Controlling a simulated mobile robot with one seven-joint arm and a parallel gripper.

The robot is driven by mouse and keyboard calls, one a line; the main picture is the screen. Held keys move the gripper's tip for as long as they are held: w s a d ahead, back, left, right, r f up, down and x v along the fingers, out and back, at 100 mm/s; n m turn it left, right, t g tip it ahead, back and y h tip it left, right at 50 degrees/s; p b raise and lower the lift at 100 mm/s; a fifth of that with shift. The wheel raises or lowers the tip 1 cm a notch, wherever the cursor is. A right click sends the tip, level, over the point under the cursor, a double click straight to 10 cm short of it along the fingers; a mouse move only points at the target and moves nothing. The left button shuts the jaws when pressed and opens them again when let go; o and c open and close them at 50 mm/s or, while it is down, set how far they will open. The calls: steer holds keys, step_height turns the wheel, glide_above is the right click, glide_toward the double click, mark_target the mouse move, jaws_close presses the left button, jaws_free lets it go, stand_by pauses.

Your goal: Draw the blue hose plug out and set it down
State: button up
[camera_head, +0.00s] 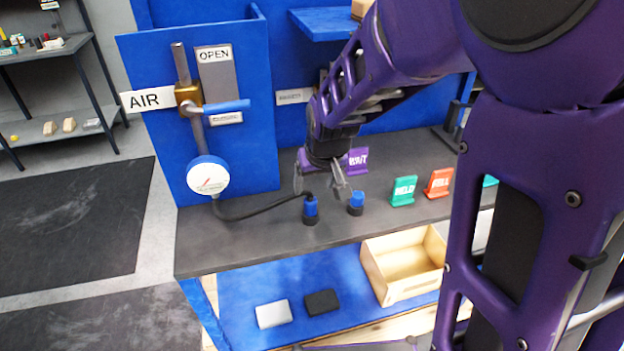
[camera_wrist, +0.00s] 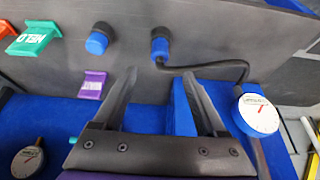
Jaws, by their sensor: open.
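The blue hose plug (camera_head: 311,206) stands upright in a dark round socket on the grey bench, with a black hose (camera_head: 262,211) running from it to the white gauge (camera_head: 208,175). In the wrist view the hose plug (camera_wrist: 160,46) is beyond the fingertips, roughly in line with the gap between them. A second blue-topped fitting (camera_head: 356,200), with no hose seen on it, stands just to the right; it also shows in the wrist view (camera_wrist: 97,42). My gripper (camera_head: 320,184) is open and empty, above and behind the plug, touching neither fitting.
A blue panel with an AIR valve (camera_head: 188,95) rises at left. Below the bench are a wooden box (camera_head: 405,262) and two small blocks. Bench front-left is clear.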

steer(key=p+v, duration=0.1)
steer(key=v, duration=0.6)
steer(key=shift+r, duration=0.25)
steer(key=shift+s, duration=0.1)
